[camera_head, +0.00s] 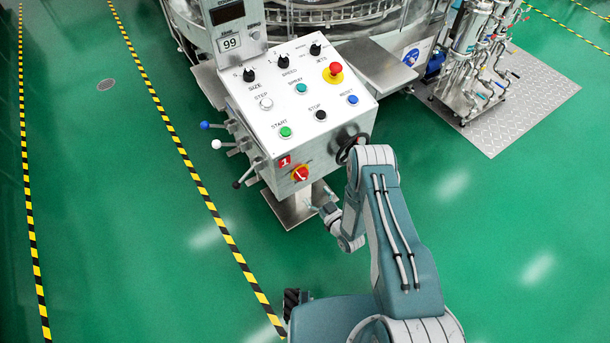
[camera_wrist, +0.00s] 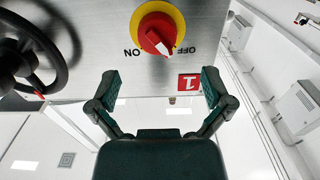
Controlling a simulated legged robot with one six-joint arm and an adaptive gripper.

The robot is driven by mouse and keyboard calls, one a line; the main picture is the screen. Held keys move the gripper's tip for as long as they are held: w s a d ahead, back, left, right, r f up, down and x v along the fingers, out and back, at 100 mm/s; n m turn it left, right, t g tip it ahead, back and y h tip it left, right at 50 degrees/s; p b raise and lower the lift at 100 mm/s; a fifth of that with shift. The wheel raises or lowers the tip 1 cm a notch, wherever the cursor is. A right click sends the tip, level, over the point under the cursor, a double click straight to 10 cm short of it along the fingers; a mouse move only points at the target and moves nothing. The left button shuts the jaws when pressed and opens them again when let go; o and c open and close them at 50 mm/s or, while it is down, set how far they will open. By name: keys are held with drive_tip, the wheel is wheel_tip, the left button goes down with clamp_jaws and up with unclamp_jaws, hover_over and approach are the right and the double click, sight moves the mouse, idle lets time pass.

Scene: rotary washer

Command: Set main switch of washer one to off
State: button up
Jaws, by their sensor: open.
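The main switch is a red rotary knob on a yellow disc (camera_wrist: 157,27), on the front face of the control box beside a red "1" label (camera_wrist: 188,82). It also shows low on the box in the head view (camera_head: 300,173). In the head view my gripper (camera_head: 328,208) is below and right of the switch.
A black handwheel (camera_wrist: 38,50) stands beside the switch, partly behind my arm in the head view. Levers with blue, white and black knobs (camera_head: 216,144) stick out from the box's left side. Buttons and a red emergency stop (camera_head: 335,69) cover the sloped panel. Green floor (camera_head: 130,240) is clear.

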sight(306, 179)
drive_tip(key=x, duration=0.7)
drive_tip(key=shift+w, duration=0.5)
drive_tip(key=shift+w+a, duration=0.2)
drive_tip(key=shift+a, duration=0.25)
drive_tip(key=shift+d, duration=0.1)
drive_tip(key=c, duration=1)
drive_tip(key=shift+d, duration=0.1)
